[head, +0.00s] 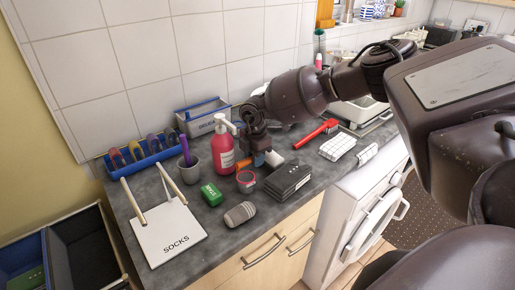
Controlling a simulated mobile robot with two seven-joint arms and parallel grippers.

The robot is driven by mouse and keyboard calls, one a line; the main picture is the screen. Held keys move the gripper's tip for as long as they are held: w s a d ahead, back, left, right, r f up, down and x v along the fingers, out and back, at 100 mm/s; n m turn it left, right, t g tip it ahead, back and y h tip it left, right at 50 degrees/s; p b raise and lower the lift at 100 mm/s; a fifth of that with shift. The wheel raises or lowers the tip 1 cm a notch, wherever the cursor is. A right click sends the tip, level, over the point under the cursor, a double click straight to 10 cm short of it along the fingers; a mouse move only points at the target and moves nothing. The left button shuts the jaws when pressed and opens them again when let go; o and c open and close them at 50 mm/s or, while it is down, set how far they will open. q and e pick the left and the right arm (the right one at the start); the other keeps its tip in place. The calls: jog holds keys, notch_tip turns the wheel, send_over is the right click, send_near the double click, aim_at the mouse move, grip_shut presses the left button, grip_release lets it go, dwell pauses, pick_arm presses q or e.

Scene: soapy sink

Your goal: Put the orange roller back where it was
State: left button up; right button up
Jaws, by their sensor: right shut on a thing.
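The orange roller (259,160) shows only as a small orange patch beneath my right gripper, among small items on the dark worktop. My right gripper (254,154) points down, just right of a red pump bottle (223,150), and is shut on the orange roller. The gripper hides most of the roller, and I cannot tell whether it touches the worktop. My left gripper is not in view.
A white item (273,159), black box (289,182), tape roll (246,181), green box (212,194) and grey cylinder (239,214) crowd nearby. A blue tray (152,163) stands along the wall. A SOCKS board (168,232) lies at left. A red tool (315,134) lies right.

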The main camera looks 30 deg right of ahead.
jog(key=shift+f, duration=0.7)
jog(key=shift+f, duration=0.2)
jog(key=o, duration=0.8)
jog(key=shift+f+b, duration=0.15)
jog(key=shift+b, duration=0.4)
jog(key=r, duration=1.1)
jog(key=shift+d+r, duration=0.1)
jog(key=shift+d, duration=0.1)
jog(key=shift+s, duration=0.1)
